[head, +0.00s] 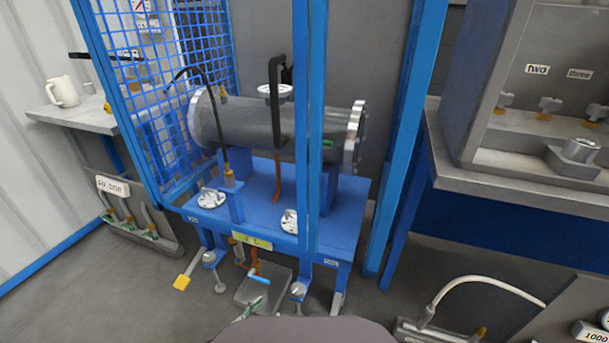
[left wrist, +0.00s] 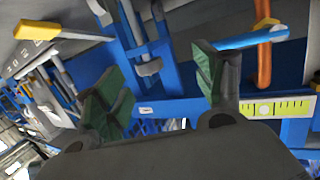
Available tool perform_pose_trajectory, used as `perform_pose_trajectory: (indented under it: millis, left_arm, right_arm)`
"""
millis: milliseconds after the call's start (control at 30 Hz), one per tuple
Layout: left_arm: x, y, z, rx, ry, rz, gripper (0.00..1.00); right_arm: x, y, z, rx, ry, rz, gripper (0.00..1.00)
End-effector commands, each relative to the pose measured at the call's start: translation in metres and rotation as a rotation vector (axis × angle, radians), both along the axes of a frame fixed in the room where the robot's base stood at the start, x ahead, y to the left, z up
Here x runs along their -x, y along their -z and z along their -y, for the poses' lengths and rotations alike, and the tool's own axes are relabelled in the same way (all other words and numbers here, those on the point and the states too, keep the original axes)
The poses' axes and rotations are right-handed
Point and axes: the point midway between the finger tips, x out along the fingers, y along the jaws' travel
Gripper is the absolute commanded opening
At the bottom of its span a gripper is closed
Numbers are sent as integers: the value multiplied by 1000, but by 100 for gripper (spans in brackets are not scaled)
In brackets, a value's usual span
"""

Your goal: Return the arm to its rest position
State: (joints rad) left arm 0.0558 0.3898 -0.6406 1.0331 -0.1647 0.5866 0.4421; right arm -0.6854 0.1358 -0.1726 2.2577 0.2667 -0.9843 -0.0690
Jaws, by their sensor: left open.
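The grey flanged shell (head: 265,122) lies level on the blue stand (head: 340,215), behind a blue upright. My right gripper is not in view.
A clear tray (head: 265,287) sits low under the stand, near a blue-handled valve (left wrist: 250,38) and an orange pipe (left wrist: 264,65). A yellow pedal (head: 181,282) is at left. A bench (head: 530,190) stands right. A white hose (head: 490,281) arches lower right.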

Motion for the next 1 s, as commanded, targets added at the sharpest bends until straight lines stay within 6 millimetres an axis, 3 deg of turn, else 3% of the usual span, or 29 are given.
perform_pose_trajectory:
  millis: [200, 500, 1000]
  left_arm:
    - [-6, -11, 18, -39, -88, -50, 70]
    - [-8, -28, 28, -97, -201, -142, 70]
    - [9, -67, 19, -198, -358, -335, 70]
  right_arm:
    - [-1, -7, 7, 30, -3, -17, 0]
    - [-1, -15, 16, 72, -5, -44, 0]
    - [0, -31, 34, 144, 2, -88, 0]
